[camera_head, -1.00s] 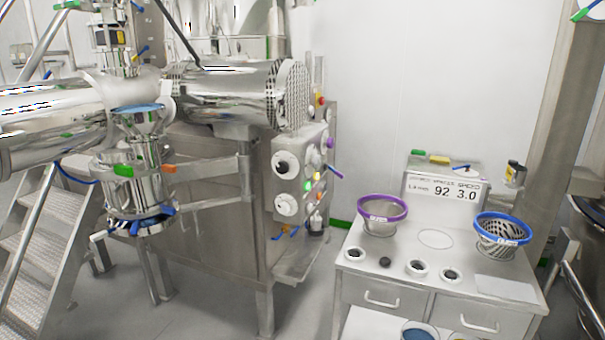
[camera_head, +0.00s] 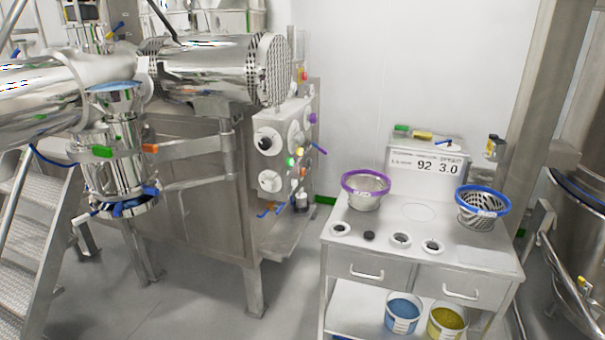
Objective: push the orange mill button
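A small orange block (camera_head: 150,148), which looks like the orange mill button, sits on the right side of the steel mill body (camera_head: 113,175) in the left of the head view. A green block (camera_head: 102,151) sits to its left at about the same height. The mill hangs below a blue-rimmed inlet (camera_head: 114,87) and has blue handles (camera_head: 130,208) at its lower end. Neither of my grippers shows in the view, so nothing of mine is seen near the orange block.
Metal stairs (camera_head: 35,240) stand at the left. A control panel (camera_head: 285,150) is right of the mill. A cart (camera_head: 420,245) at the right carries a purple-rimmed sieve (camera_head: 365,192) and a blue-rimmed sieve (camera_head: 482,210), with blue and yellow buckets below. Grey floor (camera_head: 200,305) lies clear in front.

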